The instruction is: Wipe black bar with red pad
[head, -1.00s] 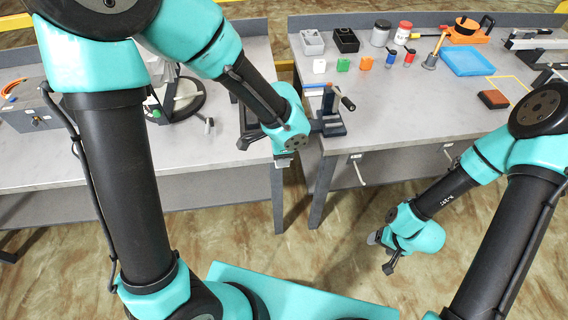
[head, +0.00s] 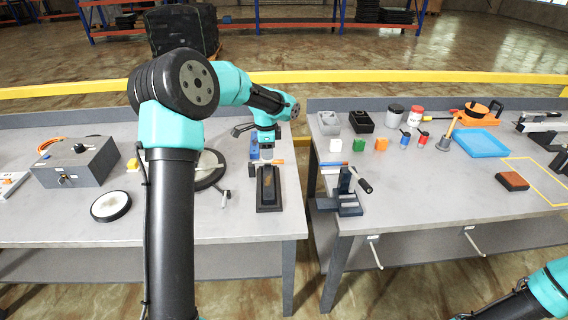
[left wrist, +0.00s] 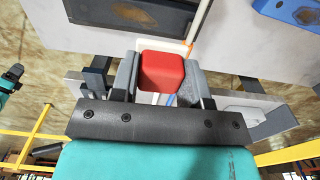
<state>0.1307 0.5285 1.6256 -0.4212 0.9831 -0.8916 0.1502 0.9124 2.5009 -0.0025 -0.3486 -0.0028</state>
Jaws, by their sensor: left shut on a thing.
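My left gripper (head: 267,157) is over the right part of the left table, just behind and above the black bar (head: 268,187). In the left wrist view its two grey fingers (left wrist: 160,85) are shut on a red pad (left wrist: 162,70), one finger on each side. The black bar shows at the top of the left wrist view (left wrist: 130,14), beyond the pad. I cannot tell whether pad and bar touch. In the head view the gripper hides the pad. My right gripper is out of view; only part of its arm shows at the bottom right.
A vise (head: 342,195) stands at the right table's left edge, across a gap. The left table holds a grey box (head: 75,165) and a round white-topped disc (head: 110,206). A brown-red block (head: 512,181) and a blue tray (head: 481,143) are on the right table.

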